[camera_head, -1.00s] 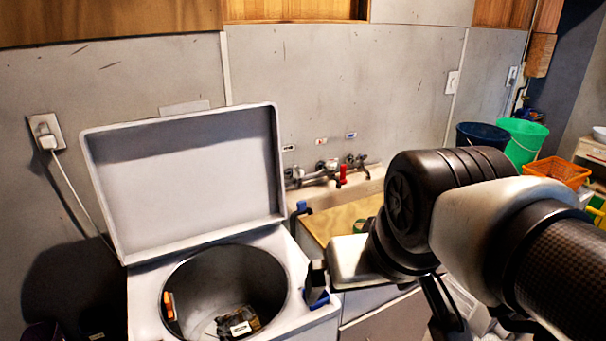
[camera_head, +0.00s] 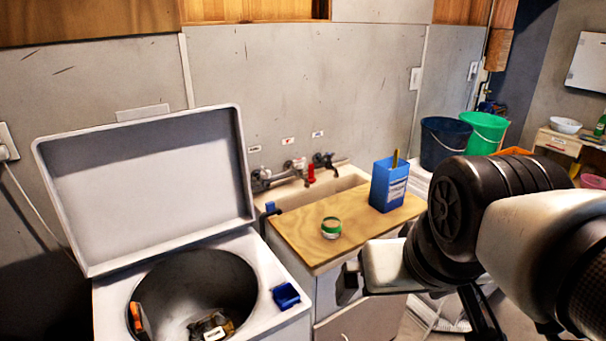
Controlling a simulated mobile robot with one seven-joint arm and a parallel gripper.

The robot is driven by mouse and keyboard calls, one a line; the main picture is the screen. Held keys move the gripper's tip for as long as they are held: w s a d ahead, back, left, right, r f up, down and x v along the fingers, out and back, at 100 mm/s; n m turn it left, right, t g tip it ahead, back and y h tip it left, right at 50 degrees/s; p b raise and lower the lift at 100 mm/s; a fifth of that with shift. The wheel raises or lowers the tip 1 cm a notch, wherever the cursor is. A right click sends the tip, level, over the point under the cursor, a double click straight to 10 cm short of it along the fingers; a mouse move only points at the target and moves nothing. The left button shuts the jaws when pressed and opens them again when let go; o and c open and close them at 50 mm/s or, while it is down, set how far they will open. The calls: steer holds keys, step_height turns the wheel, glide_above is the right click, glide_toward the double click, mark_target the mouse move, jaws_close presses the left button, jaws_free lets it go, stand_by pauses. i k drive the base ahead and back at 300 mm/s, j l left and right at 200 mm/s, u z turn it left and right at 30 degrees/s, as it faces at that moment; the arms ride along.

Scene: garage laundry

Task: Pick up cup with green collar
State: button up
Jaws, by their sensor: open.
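A small cup with a green collar (camera_head: 331,228) stands on the wooden board over the sink counter. My gripper (camera_head: 350,283) is in front of the counter, nearer to me and a little below and right of the cup in the picture. It is open, and nothing shows between its fingers. It is apart from the cup, and my arm fills the lower right of the view.
The wooden board (camera_head: 290,232) also bears a tall blue container (camera_head: 389,186). Taps (camera_head: 312,172) stand behind it. An open top-loading washer (camera_head: 255,262) is at left with a blue item (camera_head: 286,295) on its rim. Dark blue (camera_head: 442,143) and green (camera_head: 484,133) buckets stand at right.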

mark_target(331, 229)
steer(key=l+u, duration=0.2)
steer(key=l, duration=0.5)
steer(key=k+l+u, duration=0.15)
steer(key=l, duration=0.6)
steer(key=i+l+u, duration=0.25)
steer(key=i+l, duration=0.15)
steer(key=i+l+u, duration=0.25)
steer(key=l, duration=0.3)
steer(key=i+l+u, duration=0.15)
steer(key=i, duration=0.4)
